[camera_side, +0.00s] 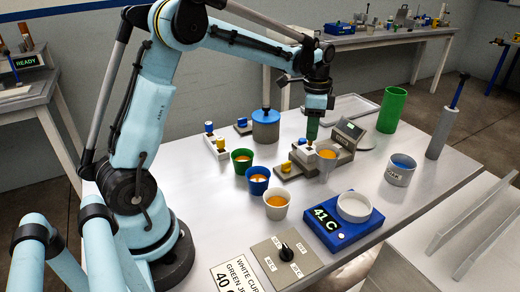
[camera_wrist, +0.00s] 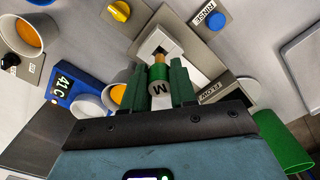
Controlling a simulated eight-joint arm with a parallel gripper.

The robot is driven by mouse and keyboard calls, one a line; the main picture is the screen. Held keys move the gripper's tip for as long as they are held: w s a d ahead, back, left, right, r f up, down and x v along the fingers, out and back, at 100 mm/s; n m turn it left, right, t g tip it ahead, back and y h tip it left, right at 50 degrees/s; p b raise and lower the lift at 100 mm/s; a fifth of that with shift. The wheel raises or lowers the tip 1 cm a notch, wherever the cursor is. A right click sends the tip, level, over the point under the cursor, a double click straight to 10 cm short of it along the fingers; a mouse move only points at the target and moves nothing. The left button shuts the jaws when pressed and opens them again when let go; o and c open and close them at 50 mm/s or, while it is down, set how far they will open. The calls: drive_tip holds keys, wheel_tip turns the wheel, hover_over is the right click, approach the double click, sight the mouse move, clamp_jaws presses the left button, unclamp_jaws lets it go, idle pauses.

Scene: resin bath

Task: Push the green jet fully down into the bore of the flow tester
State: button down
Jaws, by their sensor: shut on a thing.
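My gripper (camera_wrist: 160,88) is shut on the green jet (camera_wrist: 159,76), which has an M on its end and a brass tip. The jet sits between the two dark green fingers. The tip points at the white block of the flow tester (camera_wrist: 190,40); I cannot tell whether it has entered the bore. In the side view my gripper (camera_side: 312,138) points straight down over the flow tester (camera_side: 290,171), close above its white block. The jet is hidden by the fingers there.
Green (camera_side: 242,161), blue (camera_side: 258,179) and white (camera_side: 277,203) cups stand to the left and front. A blue heater reading 41 C (camera_side: 335,232) is at the front, and a tall green cylinder (camera_side: 391,110) behind right.

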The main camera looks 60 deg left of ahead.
sight(310, 145)
drive_tip(key=shift+f, duration=2)
drive_tip(key=c, duration=0.8)
unclamp_jaws()
drive_tip(key=shift+r, duration=0.1)
wheel_tip(310, 145, up, 12)
drive_tip(key=shift+f, duration=0.2)
drive_tip(key=shift+r, duration=0.2)
